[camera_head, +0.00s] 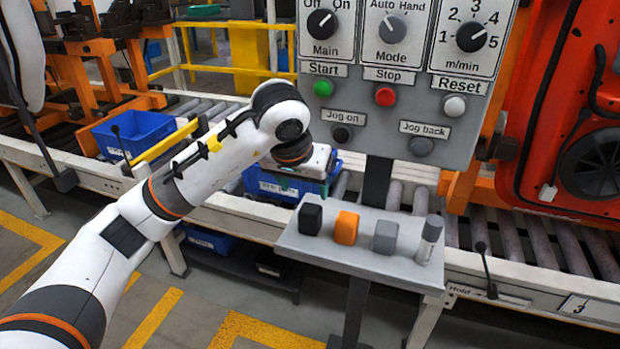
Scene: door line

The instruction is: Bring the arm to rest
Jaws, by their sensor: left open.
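My left arm comes in from the lower left, and its wrist is bent in front of the conveyor. My left gripper (318,160) is at its end, left of the grey control panel (358,88) and over a blue crate (283,187). The jaws are open, with nothing seen between them; the fingertips are hard to make out. The gripper appears apart from the panel's buttons. My right gripper is not in view.
A small grey shelf (290,240) below the panel holds a black block (310,219), an orange block (346,228), a grey block (385,237) and a grey cylinder (429,240). A red door (560,190) stands at right. Another blue crate (135,133) sits on the rollers at left.

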